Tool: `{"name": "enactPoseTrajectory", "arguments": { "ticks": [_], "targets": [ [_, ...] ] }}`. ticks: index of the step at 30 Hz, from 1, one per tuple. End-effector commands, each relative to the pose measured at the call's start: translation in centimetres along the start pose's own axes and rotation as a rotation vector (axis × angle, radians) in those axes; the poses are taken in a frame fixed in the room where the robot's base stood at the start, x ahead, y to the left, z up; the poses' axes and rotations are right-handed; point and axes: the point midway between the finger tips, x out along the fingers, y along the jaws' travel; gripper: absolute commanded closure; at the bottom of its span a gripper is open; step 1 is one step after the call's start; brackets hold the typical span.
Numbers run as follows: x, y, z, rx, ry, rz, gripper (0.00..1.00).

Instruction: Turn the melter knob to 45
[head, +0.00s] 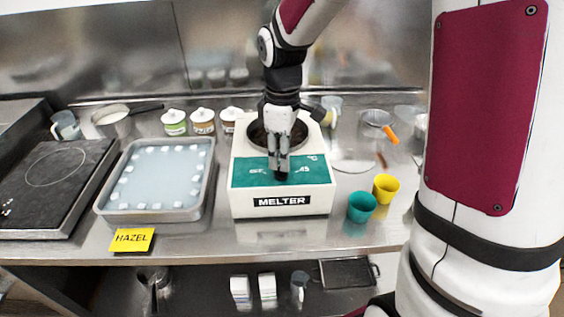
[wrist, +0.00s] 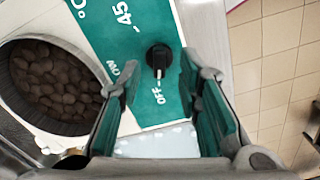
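The white melter (head: 281,210) stands on the steel counter with a teal front panel and an open round well. Its black knob (head: 281,176) is on the panel just below my gripper (head: 279,165). In the wrist view the knob (wrist: 158,57) lies ahead of my gripper (wrist: 162,82), between the lines of its two fingers. The fingers are apart and empty, with teal inner pads. The knob's pale mark appears to face the OFF label (wrist: 157,112). The 45 label (wrist: 123,14) is farther up the panel. Finger contact with the knob is not visible.
Left of the melter is a metal tray (head: 208,190) with small white pieces. A teal cup (head: 362,207) and a yellow cup (head: 386,188) stand to the right. Several lidded jars (head: 203,121) are behind. The well (wrist: 8,88) holds brown discs.

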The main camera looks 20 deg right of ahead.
Motion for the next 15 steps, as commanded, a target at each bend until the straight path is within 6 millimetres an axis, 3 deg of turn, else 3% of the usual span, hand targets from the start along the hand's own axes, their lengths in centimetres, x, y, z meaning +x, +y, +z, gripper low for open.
{"name": "enactPoseTrajectory", "arguments": {
  "ticks": [6, 15],
  "targets": [
    [2.6, 0.0, 0.0, -0.001, -0.001, 0.0, 0.68],
    [3.2, 0.0, 0.0, 0.0, 0.0, 0.001, 0.68]
  ]
}}
